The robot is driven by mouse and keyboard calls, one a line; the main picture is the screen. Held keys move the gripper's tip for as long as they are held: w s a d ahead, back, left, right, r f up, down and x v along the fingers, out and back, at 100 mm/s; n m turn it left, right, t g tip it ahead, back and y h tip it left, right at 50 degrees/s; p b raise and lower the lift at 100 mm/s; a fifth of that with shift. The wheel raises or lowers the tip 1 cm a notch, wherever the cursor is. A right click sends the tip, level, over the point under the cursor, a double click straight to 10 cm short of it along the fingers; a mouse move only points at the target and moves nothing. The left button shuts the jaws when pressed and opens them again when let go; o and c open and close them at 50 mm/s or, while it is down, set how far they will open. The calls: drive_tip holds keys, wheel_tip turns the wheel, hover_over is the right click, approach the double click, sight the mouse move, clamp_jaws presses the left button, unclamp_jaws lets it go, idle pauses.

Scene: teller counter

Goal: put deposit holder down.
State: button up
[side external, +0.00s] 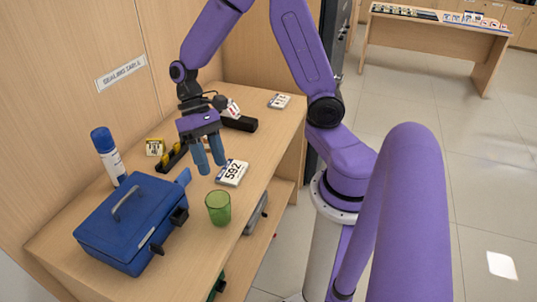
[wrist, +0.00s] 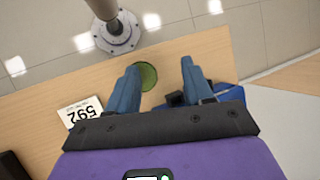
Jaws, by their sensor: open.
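No object is marked as the deposit holder, so I cannot tell which one it is. A green cup (side external: 218,208) stands upright near the counter's front edge. In the wrist view the green cup (wrist: 148,76) shows between the fingers, closer to the left one. My gripper (side external: 212,167) is open and empty, pointing down above the counter, behind the cup and apart from it. It also shows in the wrist view (wrist: 160,66). A white block marked 592 (side external: 232,173) lies on the counter to the right of the fingers; it is at left in the wrist view (wrist: 85,112).
A blue lidded box (side external: 115,222) with a handle sits at the counter's left. A blue-capped bottle (side external: 107,155) stands behind it. Black trays (side external: 240,123) and small cards (side external: 279,101) lie further back. The wooden counter (side external: 185,255) is bare around the cup.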

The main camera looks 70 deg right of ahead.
drive_tip(key=s+r+n+t+h, duration=0.1)
drive_tip(key=s+r+n+t, duration=0.1)
drive_tip(key=s+n, duration=0.4)
drive_tip(key=s+r+n+t+h, duration=0.2)
drive_tip(key=s+r+n+t, duration=0.1)
drive_tip(key=s+n, duration=0.4)
drive_tip(key=shift+s+a+h, duration=0.15)
drive_tip(key=shift+s+h, duration=0.15)
drive_tip(key=shift+s, duration=0.35)
drive_tip(key=shift+r, duration=0.1)
